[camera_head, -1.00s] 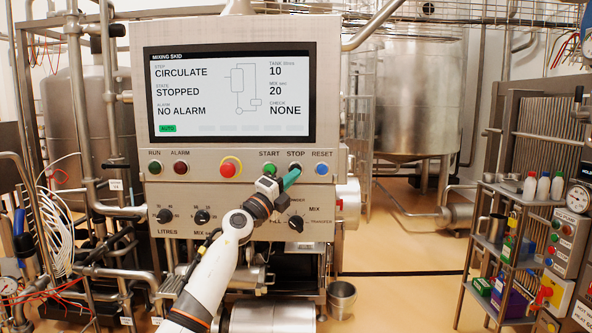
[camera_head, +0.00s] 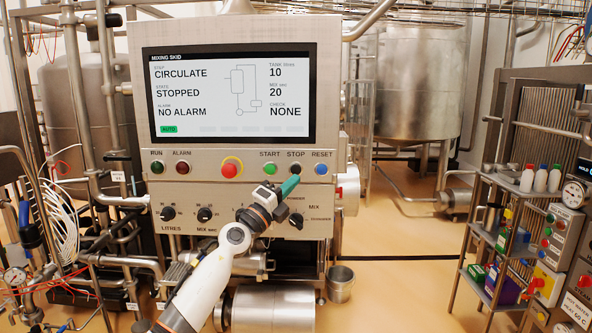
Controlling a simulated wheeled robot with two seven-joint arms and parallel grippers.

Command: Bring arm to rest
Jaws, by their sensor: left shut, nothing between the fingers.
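My left gripper (camera_head: 289,186) is shut and empty, with teal-tipped fingers. It is in front of the control panel (camera_head: 225,194), just below the black STOP button (camera_head: 295,169); I cannot tell the exact gap to the panel. The green START button (camera_head: 270,169) and the blue RESET button (camera_head: 321,169) show uncovered on either side. My left arm reaches up from the lower left. The screen (camera_head: 229,95) reads CIRCULATE, STOPPED, NO ALARM. My right gripper is not in view.
The panel has a red emergency button (camera_head: 230,167) and several black knobs, one of them the MIX selector (camera_head: 296,220). A metal bucket (camera_head: 340,284) stands on the floor at lower right of the panel. A shelf rack (camera_head: 492,260) with bottles is at right. Floor between is clear.

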